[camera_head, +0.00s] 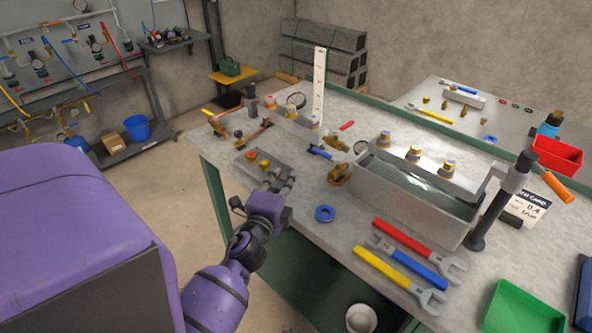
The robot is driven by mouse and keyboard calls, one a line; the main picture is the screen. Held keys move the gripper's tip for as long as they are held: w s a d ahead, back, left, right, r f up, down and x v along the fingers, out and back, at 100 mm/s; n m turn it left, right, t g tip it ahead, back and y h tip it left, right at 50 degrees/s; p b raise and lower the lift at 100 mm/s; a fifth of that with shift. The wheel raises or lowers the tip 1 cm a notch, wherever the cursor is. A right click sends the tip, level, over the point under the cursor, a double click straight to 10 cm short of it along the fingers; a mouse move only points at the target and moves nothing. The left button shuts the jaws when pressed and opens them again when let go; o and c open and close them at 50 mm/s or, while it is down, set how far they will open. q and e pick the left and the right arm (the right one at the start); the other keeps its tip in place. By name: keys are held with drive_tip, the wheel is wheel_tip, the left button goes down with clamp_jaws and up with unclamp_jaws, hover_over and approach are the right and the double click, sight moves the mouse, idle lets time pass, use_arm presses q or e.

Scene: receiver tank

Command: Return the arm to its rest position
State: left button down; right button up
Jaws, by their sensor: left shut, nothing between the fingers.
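My left arm, purple with black joints, comes in from the lower left and reaches to the near left edge of the workbench (340,205). Its gripper (277,182) is shut and empty, at the near side of a small grey block with orange and yellow caps (262,162). I cannot tell whether it touches the block. My right gripper is not in view.
A metal tank (415,200) with brass fittings stands on the bench. A blue ring (325,213) and red, blue and yellow wrenches (400,280) lie in front of it. A green tray (522,318) is at lower right. Open floor (185,190) lies left of the bench.

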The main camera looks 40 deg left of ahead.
use_arm(q)
drive_tip(key=shift+s+r, duration=0.1)
drive_tip(key=shift+s, duration=0.75)
